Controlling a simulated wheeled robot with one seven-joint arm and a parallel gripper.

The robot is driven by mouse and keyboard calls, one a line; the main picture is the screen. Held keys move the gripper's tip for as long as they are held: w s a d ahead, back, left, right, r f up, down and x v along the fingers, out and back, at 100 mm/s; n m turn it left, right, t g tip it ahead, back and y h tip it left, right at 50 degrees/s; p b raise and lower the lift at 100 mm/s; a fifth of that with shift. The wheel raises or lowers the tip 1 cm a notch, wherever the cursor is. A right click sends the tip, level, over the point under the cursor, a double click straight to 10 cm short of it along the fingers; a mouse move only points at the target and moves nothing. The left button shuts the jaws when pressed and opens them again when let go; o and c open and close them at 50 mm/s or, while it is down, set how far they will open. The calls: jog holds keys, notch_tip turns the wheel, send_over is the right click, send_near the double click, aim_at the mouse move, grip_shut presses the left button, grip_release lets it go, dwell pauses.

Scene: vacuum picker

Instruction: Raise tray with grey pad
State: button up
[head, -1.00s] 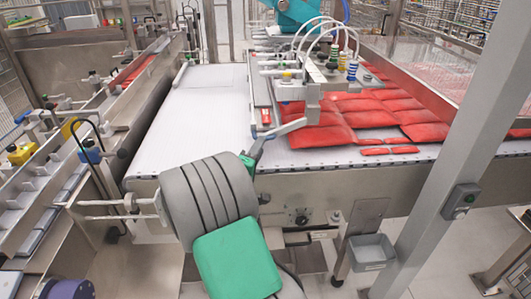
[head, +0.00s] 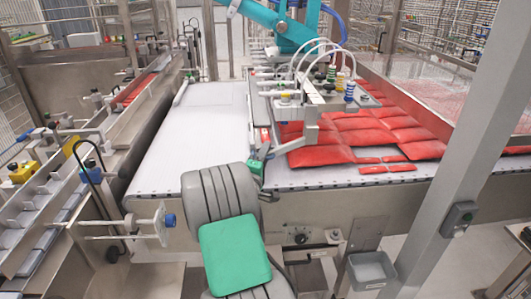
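A shallow grey tray (head: 370,269) hangs low at the front right of the machine, below the conveyor edge. Its inside looks grey, but I cannot tell whether a separate pad lies in it. My gripper (head: 263,153) is small and dark in this view, at the end of my grey arm with its green cover. It is over the front edge of the white conveyor, close to a grey bracket of the picking head, well above and left of the tray. Its fingertips are too small and partly hidden to tell whether they are open, or touching the bracket.
The picking head (head: 320,95) with suction hoses hangs over several red packs (head: 375,130) on the white conveyor (head: 195,135). A teal arm (head: 285,25) carries it. A steel post (head: 445,190) stands at right. A rail (head: 75,180) and a blue knob (head: 169,220) are at left.

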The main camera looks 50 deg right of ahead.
jog(key=shift+r, duration=0.1)
grip_shut()
